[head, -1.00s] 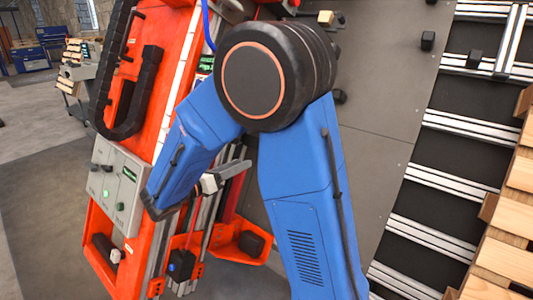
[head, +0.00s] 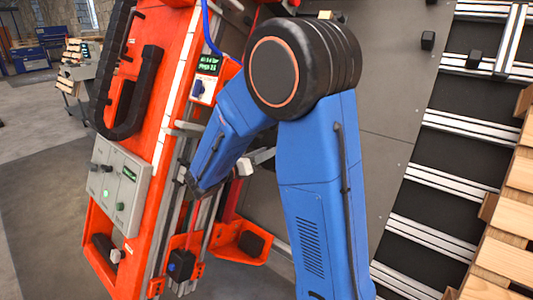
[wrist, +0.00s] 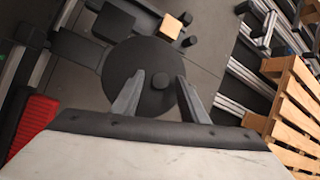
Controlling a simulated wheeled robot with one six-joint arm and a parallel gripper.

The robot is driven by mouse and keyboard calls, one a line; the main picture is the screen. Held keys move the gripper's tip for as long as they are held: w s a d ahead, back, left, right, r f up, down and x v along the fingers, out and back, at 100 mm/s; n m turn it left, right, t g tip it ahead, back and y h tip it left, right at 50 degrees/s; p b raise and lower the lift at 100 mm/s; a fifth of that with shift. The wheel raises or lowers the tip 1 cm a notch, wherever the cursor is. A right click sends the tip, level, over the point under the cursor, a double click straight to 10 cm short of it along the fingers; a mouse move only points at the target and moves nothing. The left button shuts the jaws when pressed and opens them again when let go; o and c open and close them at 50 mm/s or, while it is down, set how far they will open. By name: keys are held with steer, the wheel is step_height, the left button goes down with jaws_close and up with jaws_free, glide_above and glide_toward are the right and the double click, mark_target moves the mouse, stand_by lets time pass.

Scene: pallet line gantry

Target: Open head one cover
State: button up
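In the wrist view a dark round disc (wrist: 135,75) with a raised round knob (wrist: 160,80) lies ahead of my gripper (wrist: 160,95). The disc may be the head one cover; no label shows on it. My two fingers stand apart on either side of the knob, with gaps showing. I cannot tell whether the fingertips reach its depth. In the head view my wrist (head: 262,157) shows as a pale piece, partly behind my blue arm, and my fingers are hidden. The disc is not seen there.
An orange machine frame (head: 172,55) with a grey control box (head: 117,187) stands left, its green light lit. A small display panel (head: 208,65) and an orange bracket (head: 240,243) are close to my arm. Wooden pallets (head: 500,250) and rails lie right. A red block (wrist: 33,122) shows lower left in the wrist view.

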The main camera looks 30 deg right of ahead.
steer(key=shift+d, duration=0.2)
jaws_close()
steer(key=shift+w+a, duration=0.1)
steer(key=shift+w+a+r, duration=0.35)
steer(key=shift+w+a, duration=0.1)
steer(key=shift+a, duration=0.3)
steer(key=shift+w+a+r, duration=0.35)
steer(key=shift+w+a, duration=0.1)
steer(key=shift+a, duration=0.25)
steer(key=c, duration=0.9)
jaws_free()
steer(key=shift+w+a+r, duration=0.25)
steer(key=shift+w+a, duration=0.6)
steer(key=shift+w, duration=0.15)
steer(key=shift+c, duration=0.2)
